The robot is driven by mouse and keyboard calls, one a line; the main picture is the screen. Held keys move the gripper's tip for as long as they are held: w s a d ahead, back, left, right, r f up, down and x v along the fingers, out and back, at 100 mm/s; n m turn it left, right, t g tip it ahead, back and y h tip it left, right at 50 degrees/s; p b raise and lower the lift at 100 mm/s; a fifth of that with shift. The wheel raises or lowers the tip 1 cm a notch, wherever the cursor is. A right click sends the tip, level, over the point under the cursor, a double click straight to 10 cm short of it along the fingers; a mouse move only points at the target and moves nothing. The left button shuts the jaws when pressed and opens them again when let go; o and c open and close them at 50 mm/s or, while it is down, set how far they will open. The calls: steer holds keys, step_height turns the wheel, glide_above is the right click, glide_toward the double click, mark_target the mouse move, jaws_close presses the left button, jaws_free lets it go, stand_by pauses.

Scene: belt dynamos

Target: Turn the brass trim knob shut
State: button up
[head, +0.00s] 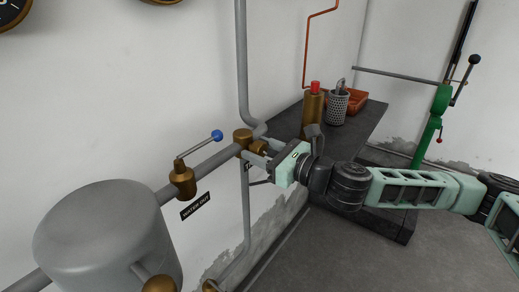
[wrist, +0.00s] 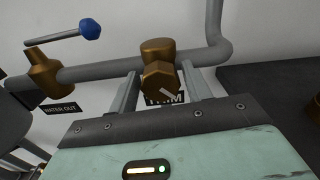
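The brass trim knob (wrist: 161,82) is a faceted knob with a pale pointer mark, on a brass valve body (wrist: 157,48) on the grey wall pipe. In the wrist view the mark slants down to the right. In the head view the knob (head: 259,147) is partly hidden by my gripper. My gripper (wrist: 161,80) is open, with one finger on each side of the knob. Narrow gaps seem to show beside it; contact is not clear. A label reading TRIM (wrist: 167,99) is partly hidden behind the knob.
A brass valve (head: 183,180) with a blue-tipped lever (head: 216,136) stands left on the same pipe, above a WATER OUT label (head: 195,206). A grey tank (head: 105,235) is at lower left. A dark bench (head: 365,125) behind my arm bears a brass cylinder (head: 312,112) and a mesh cup (head: 337,107).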

steer(key=c, duration=0.6)
steer(key=n, duration=0.3)
steer(key=o, duration=1)
